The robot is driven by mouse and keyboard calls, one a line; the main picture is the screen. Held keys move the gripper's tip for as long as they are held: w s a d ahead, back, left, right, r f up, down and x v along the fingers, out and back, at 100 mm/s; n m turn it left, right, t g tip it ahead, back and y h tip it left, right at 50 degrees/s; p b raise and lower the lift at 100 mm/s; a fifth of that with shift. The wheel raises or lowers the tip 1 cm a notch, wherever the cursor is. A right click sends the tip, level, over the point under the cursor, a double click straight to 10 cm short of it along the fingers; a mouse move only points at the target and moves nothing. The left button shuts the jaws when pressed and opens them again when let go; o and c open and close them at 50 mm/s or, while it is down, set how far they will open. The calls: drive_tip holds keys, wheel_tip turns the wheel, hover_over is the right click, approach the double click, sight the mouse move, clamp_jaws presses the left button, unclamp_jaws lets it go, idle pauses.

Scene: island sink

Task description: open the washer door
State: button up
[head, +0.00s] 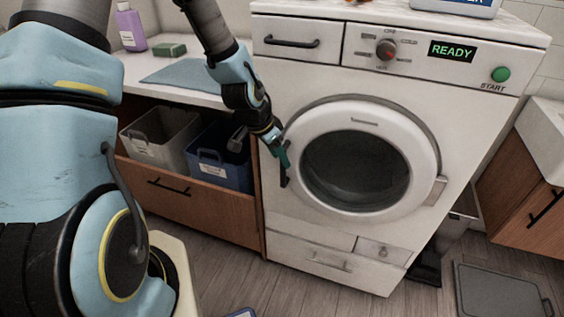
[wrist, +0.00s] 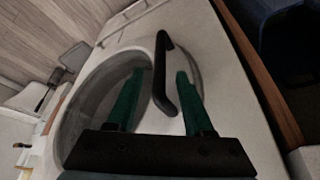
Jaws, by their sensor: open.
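The white washer (head: 350,240) has a round door (head: 418,150) with dark glass, and the door looks shut. Its black bar handle (head: 286,178) is at the door's left edge. My gripper (head: 283,160) is at this handle. In the wrist view, the green fingers of my gripper (wrist: 161,76) are open, one on each side of the black handle (wrist: 163,75). A gap shows between the handle and the fingers. Whether the handle lies fully at fingertip depth I cannot tell. The door's hinge (head: 437,190) is on the right.
Left of the washer, a wooden pull-out (head: 200,200) holds a grey bin (head: 160,140) and a blue bin (head: 222,165). The washer display (head: 452,51) reads READY. A dark grey flat object (head: 500,290) lies on the floor at right. Floor before the washer is mostly clear.

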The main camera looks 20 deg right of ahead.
sight(283, 185)
drive_tip(key=shift+x, duration=1.8)
drive_tip(key=shift+c, duration=0.2)
clamp_jaws()
